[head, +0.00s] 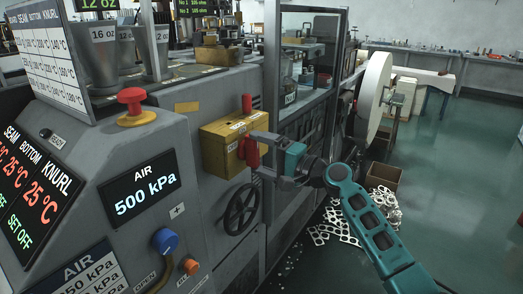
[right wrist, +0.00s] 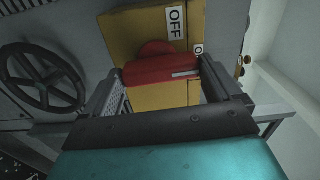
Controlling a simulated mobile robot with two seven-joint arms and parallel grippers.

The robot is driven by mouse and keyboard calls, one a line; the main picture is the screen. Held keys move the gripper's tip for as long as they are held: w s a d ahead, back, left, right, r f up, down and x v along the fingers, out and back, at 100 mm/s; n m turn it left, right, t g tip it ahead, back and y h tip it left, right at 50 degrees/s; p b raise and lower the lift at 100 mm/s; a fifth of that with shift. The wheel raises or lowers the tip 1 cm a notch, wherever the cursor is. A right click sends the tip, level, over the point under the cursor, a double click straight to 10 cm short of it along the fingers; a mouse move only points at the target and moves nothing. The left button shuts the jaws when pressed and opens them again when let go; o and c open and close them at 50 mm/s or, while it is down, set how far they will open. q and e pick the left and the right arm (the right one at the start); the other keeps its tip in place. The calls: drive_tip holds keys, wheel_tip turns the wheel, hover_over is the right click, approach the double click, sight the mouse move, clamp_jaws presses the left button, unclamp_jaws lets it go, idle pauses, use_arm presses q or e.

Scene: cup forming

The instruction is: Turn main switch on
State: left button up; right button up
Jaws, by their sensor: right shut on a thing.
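The main switch is a yellow box (head: 222,143) on the side of the grey machine, with a red handle (head: 249,151) on its right side. In the right wrist view the yellow box (right wrist: 140,32) carries an "OFF" label, and the red handle (right wrist: 160,70) lies between my fingers. My right gripper (head: 254,160) is at the box, its arm coming in from the right. In the right wrist view my right gripper (right wrist: 161,82) is shut on the red handle. My left gripper is not in view.
A black handwheel (head: 241,208) sits just below the switch box. A red emergency button (head: 131,103), a blue knob (head: 165,241) and displays are on the panel to the left. A cardboard box (head: 384,177) and metal scrap (head: 335,228) lie on the floor. Open floor lies to the right.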

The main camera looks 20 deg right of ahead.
drive_tip(key=shift+m, duration=0.3)
idle(0.4)
drive_tip(key=o, duration=0.7)
drive_tip(key=shift+o, duration=0.2)
drive_tip(key=b+v, duration=0.1)
drive_tip(key=v, duration=1.2)
drive_tip(key=shift+w, duration=0.1)
